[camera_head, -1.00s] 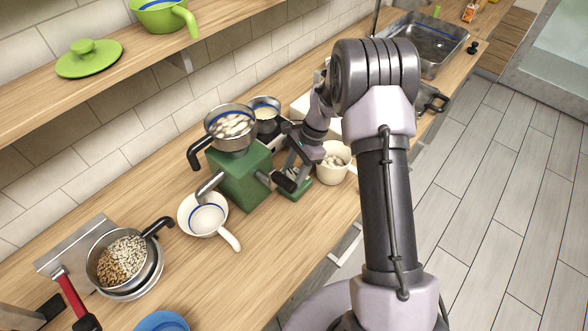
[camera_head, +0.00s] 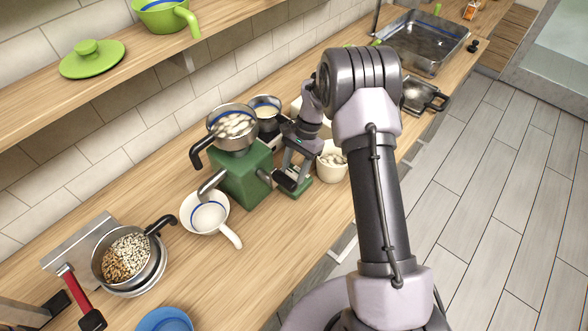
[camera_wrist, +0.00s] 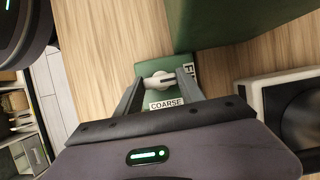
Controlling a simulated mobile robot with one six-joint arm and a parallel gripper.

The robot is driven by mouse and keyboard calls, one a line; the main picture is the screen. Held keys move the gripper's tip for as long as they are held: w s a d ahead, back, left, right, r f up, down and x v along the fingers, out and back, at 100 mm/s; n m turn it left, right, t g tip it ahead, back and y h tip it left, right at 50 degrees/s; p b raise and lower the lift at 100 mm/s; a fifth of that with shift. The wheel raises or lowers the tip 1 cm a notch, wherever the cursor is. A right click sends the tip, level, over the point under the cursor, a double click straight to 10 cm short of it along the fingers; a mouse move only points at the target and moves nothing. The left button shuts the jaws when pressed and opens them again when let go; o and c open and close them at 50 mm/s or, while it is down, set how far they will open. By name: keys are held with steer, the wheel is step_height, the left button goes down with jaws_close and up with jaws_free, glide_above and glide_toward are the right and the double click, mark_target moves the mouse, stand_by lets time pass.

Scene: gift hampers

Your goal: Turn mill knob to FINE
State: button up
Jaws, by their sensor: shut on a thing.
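The green mill (camera_head: 243,177) stands on the counter with a steel hopper pan (camera_head: 233,127) of pale pieces on top. Its body also shows in the wrist view (camera_wrist: 225,20). The pale knob (camera_wrist: 158,86) sits on a small green plate (camera_wrist: 146,69) beside the body. A white COARSE label (camera_wrist: 167,104) lies on the near side of the plate. Another label (camera_wrist: 190,71), partly hidden, stands at its right edge. My gripper (camera_wrist: 161,79) is shut on the knob, one finger on each side. In the head view my wrist hides the knob.
A white pan (camera_head: 209,216) stands under the mill's spout. A white pot (camera_head: 331,166) of pale pieces is close to the right of my gripper. A pan of grain (camera_head: 126,257) sits at the front left. Bare counter (camera_head: 270,240) lies in front of the mill.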

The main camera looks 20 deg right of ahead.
steer(key=o, duration=1.4)
steer(key=shift+c, duration=0.2)
steer(key=p+v, duration=0.3)
steer(key=v, duration=1.4)
steer(key=shift+r, duration=0.25)
steer(key=shift+d, duration=0.1)
